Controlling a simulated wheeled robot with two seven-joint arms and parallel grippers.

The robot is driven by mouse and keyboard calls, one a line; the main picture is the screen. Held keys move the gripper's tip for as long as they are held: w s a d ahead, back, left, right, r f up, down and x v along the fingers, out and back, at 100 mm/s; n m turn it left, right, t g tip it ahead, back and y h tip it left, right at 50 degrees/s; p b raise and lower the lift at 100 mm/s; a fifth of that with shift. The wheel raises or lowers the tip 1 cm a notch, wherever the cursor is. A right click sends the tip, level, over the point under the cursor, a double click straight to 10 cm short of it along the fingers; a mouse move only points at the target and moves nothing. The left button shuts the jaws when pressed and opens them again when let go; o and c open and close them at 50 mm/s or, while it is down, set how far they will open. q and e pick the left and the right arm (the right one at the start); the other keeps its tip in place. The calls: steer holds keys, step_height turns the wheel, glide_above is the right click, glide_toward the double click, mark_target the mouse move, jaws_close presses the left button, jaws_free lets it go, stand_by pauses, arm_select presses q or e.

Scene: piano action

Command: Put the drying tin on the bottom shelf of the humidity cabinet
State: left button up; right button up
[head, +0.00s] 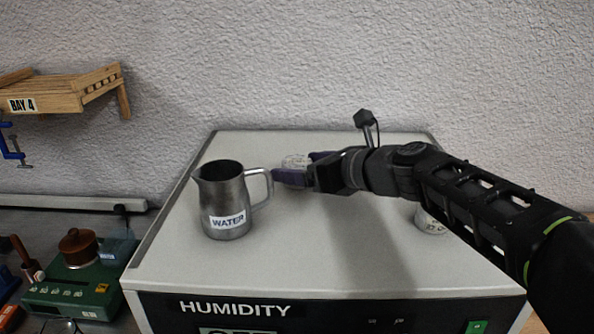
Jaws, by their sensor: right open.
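The humidity cabinet (324,284) fills the lower middle of the head view. Its pale top and the upper strip of its front, lettered HUMIDITY, show; its shelves are out of view. My right gripper (294,169) is low over the cabinet top, its dark purple fingers open and pointing left. Another white lettered item (430,222) stands partly hidden under my right arm. My left gripper is not in view.
A steel jug labelled WATER (227,203) stands on the cabinet top, its handle close to my right fingertips. A green device (75,285) is on the bench at lower left. A wooden BAY 4 rack (65,92) is at upper left. The cabinet top's front middle is clear.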

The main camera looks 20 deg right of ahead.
mark_target(302, 163)
steer(key=shift+c, duration=0.3)
steer(key=c, duration=1.5)
steer(key=shift+r, duration=0.15)
step_height(302, 163, up, 10)
steer(key=p, duration=0.3)
